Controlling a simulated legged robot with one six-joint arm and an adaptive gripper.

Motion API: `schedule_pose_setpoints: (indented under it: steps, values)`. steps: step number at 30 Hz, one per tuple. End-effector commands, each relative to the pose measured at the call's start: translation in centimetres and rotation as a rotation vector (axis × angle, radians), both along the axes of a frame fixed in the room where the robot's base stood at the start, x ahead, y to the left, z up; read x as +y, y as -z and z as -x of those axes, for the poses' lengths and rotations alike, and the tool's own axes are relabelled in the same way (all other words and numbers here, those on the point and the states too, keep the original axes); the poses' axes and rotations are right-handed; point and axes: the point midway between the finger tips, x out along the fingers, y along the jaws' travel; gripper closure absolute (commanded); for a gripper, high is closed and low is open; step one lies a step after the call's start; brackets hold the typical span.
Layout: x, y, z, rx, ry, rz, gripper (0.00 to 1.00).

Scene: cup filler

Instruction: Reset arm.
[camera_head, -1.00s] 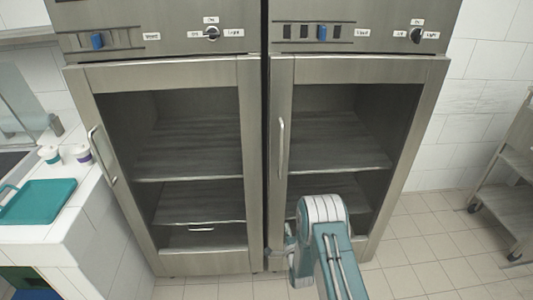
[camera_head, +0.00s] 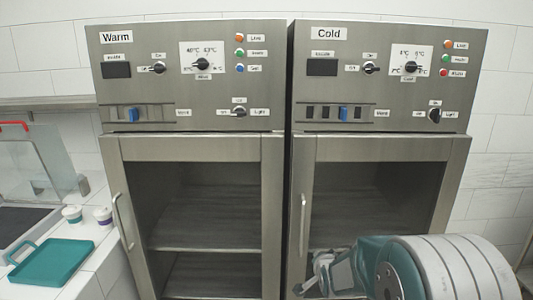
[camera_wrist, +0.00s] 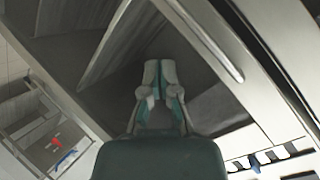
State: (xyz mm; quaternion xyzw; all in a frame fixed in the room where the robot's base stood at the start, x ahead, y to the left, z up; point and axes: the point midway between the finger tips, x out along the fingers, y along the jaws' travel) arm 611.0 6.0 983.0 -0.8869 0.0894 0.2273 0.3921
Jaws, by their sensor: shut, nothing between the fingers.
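My arm is raised at the lower right of the head view, with a large grey and teal joint close to the camera. My gripper (camera_head: 322,268) shows in part to its left, in front of the lower part of the Cold cabinet (camera_head: 382,78). In the wrist view my gripper (camera_wrist: 159,72) has its fingertips together and holds nothing. A door handle and dark cabinet interior are beyond it there. I cannot tell how far the fingers are from the door.
The Warm cabinet (camera_head: 192,75) stands left of the Cold one, its door shut with a vertical handle (camera_head: 122,222). On the white counter at left are a teal tray (camera_head: 55,264) and two small cups (camera_head: 72,214) (camera_head: 103,215).

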Motion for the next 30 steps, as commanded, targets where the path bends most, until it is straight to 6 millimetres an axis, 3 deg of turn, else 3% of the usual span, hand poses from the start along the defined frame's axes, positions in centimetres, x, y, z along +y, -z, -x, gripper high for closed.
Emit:
schedule_pose_setpoints:
  steps: [1,6,15,24,30]
  values:
    - [-0.1,-1.7,1.2,0.017,-0.015,0.034,1.0]
    - [-0.3,-5.5,5.6,0.107,-0.077,0.152,1.0]
    - [-0.5,-10.3,15.2,0.267,-0.217,0.337,1.0]
    - [-0.6,-12.5,26.2,0.417,-0.393,0.495,1.0]
    - [-0.6,-12.5,33.0,0.503,-0.518,0.575,1.0]
